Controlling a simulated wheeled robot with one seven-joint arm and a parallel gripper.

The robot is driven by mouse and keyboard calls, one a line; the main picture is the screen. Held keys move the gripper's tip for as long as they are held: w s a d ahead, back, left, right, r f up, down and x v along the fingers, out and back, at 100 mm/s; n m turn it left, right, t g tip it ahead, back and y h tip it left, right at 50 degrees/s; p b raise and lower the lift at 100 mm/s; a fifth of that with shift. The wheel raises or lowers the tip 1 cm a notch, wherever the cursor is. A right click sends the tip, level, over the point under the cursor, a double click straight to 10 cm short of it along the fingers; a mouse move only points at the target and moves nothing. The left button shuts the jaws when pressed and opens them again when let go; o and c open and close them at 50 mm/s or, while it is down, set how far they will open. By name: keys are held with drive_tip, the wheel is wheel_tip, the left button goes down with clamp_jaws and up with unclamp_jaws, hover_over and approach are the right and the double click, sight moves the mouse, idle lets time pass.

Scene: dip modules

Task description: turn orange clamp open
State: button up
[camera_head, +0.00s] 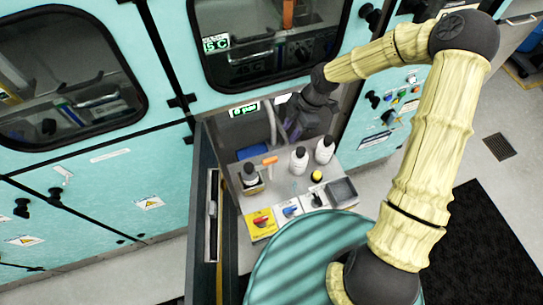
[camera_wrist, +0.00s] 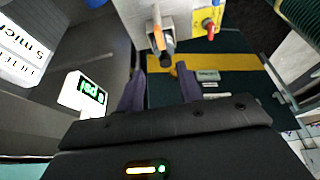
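The orange clamp (camera_head: 270,160) is a small bar near the back left of the white panel in the head view. In the wrist view an orange piece with a grey end, which looks like the clamp (camera_wrist: 162,42), shows just ahead of my fingertips. My gripper (camera_wrist: 160,78) is open, with two dark purple fingers apart and nothing seen between them. In the head view my gripper (camera_head: 288,133) is inside the bay behind the bottles, partly dark and hard to make out. I cannot tell whether it touches the clamp.
A red knob on a yellow plate (camera_head: 260,222), a blue knob (camera_head: 290,211) and a grey tray (camera_head: 341,190) are in front. A lit psi display (camera_wrist: 87,97) is at left.

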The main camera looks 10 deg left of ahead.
sight(270, 159)
drive_tip(key=p+x, duration=0.3)
drive_tip(key=x, duration=1.2)
drive_tip(key=shift+s+a+p, duration=0.1)
drive_tip(key=shift+p, duration=0.3)
drive_tip(key=shift+f, duration=0.3)
clamp_jaws()
drive_tip(key=shift+a, duration=0.2)
drive_tip(key=shift+d, duration=0.1)
